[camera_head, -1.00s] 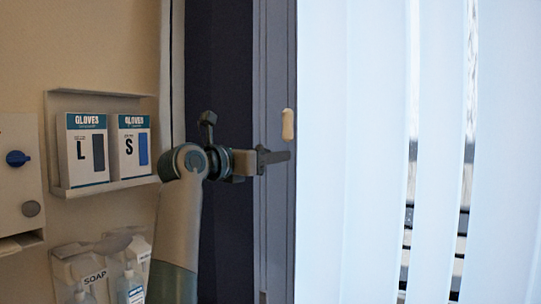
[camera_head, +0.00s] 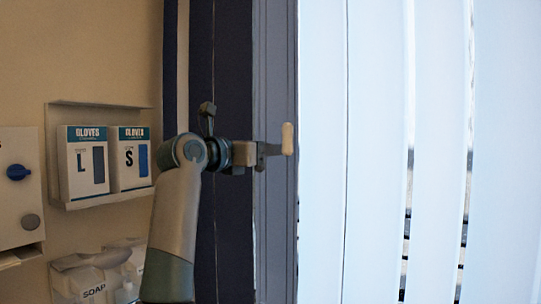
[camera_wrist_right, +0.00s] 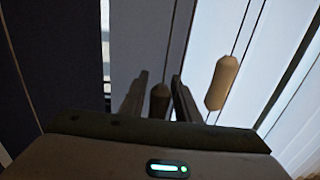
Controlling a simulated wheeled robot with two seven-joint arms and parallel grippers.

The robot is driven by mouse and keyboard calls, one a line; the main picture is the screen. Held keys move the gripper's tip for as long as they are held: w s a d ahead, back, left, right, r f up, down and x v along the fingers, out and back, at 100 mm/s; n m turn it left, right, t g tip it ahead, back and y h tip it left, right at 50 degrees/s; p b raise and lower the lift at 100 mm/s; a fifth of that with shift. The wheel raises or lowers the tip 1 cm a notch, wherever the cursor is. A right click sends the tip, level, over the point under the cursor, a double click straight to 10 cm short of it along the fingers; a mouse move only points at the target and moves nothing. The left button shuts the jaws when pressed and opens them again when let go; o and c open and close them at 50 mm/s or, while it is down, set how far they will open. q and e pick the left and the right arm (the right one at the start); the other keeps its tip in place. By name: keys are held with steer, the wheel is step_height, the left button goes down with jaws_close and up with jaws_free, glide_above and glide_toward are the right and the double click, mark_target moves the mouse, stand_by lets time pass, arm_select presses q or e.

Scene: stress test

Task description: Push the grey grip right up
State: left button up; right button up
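A dark grey-brown grip (camera_wrist_right: 160,100) on a cord shows in the right wrist view. It stands between the two fingers of my right gripper (camera_wrist_right: 159,76), with a gap visible on both sides, so the gripper looks open. In the head view my right gripper (camera_head: 270,150) is in front of the blinds, and the dark grip cannot be made out there. A pale beige grip (camera_head: 288,138) hangs right by its fingertips in that picture. In the wrist view the beige grip (camera_wrist_right: 222,82) is to the right, outside the fingers. My left gripper is not in view.
Pale blind slats (camera_head: 375,150) fill the right side, with dark slats (camera_head: 232,90) behind my arm. On the left wall are a glove-box shelf (camera_head: 108,200), soap holders (camera_head: 92,285) and a panel with a blue knob (camera_head: 18,172).

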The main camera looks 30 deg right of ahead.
steer(key=shift+o, duration=0.3)
steer(key=shift+f, duration=0.15)
steer(key=b+v, duration=0.7)
steer(key=v, duration=1)
steer(key=shift+a+r+b, duration=0.2)
steer(key=shift+r+b, duration=0.05)
steer(key=shift+b, duration=0.15)
steer(key=shift+s+f, duration=0.1)
